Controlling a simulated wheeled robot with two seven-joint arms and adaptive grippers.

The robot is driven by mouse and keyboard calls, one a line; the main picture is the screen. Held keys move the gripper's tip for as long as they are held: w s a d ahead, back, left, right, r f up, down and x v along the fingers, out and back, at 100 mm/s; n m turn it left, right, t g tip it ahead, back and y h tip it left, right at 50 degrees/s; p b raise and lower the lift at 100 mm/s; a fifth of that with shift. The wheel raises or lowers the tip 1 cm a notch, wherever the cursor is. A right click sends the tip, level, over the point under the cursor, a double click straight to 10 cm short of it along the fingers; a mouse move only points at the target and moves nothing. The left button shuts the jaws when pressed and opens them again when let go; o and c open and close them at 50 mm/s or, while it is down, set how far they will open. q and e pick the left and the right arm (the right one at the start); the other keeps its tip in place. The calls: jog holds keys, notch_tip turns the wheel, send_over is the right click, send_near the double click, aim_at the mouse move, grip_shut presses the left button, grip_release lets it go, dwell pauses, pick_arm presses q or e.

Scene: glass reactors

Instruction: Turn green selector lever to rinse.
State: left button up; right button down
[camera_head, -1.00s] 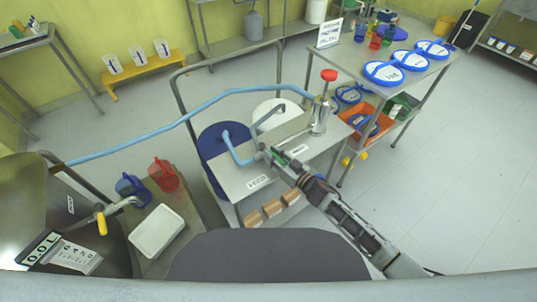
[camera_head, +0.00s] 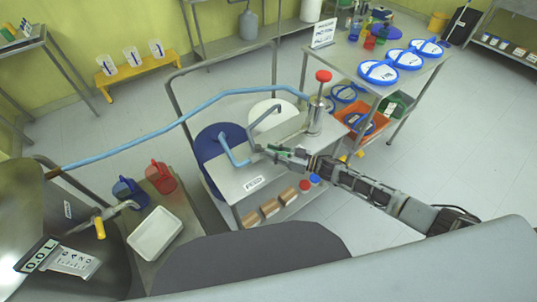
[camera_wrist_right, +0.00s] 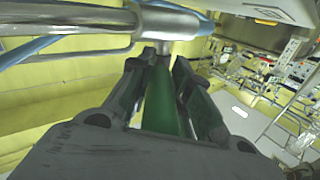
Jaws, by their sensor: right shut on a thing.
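The green selector lever (camera_head: 277,149) sits at the joint of the metal and blue pipes on the grey cart top (camera_head: 232,182). My right gripper (camera_head: 274,151) is shut on it, with the arm reaching in from the right. In the right wrist view the green lever (camera_wrist_right: 163,100) runs between the two fingers (camera_wrist_right: 159,80), below a metal pipe (camera_wrist_right: 75,24). A FEED label (camera_head: 254,183) lies on the cart top left of the lever. No rinse label can be read; the gripper covers part of the cart top. My left gripper is not in view.
A metal cylinder with a red knob (camera_head: 323,76) stands behind my right gripper. A blue hose (camera_head: 180,122) crosses to the left. A blue disc (camera_head: 212,160) and white disc (camera_head: 271,112) lie by the pipes. A table with blue-rimmed lids (camera_head: 379,72) is at right.

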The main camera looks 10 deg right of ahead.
jog(key=shift+w+d+g, duration=0.1)
jog(key=shift+g, duration=0.2)
dwell(0.4)
jog(key=c, duration=1.3)
grip_release()
jog(key=shift+v, duration=6)
jog(key=shift+w+f, duration=0.1)
jog(key=shift+f, duration=0.05)
